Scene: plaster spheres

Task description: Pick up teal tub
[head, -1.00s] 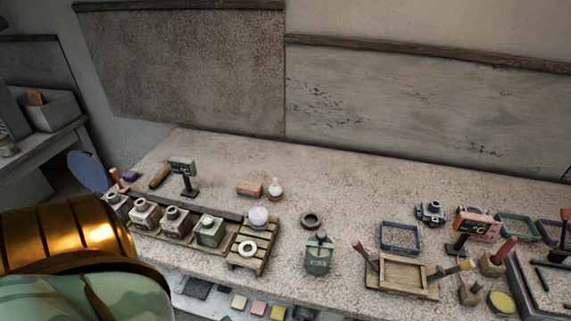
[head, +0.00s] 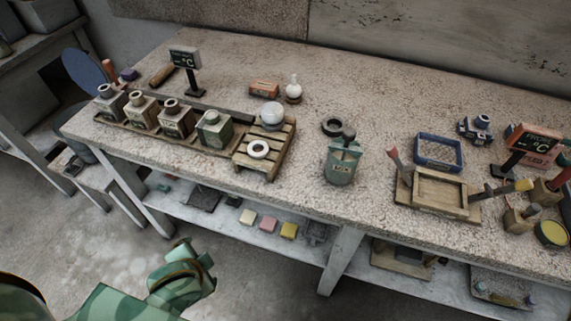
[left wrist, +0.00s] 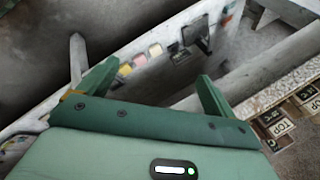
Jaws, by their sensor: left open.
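The teal tub (head: 341,165) is a small grey-green container with a label, standing upright on the speckled bench top (head: 310,195) near its front edge. A dark stick-like thing rises at its top. My left arm comes in at the lower left of the head view, in front of the bench and well apart from the tub. In the left wrist view my left gripper (left wrist: 158,72) is open, with nothing between its green fingers. The tub cannot be made out in that view. My right gripper is in neither view.
A dark ring (head: 332,127) lies just behind the tub. To the left is a wooden pallet (head: 243,160) with a white ring and a pale ball, then several square bottles. A wooden box (head: 440,192) stands to the right. A lower shelf (head: 225,220) holds coloured blocks.

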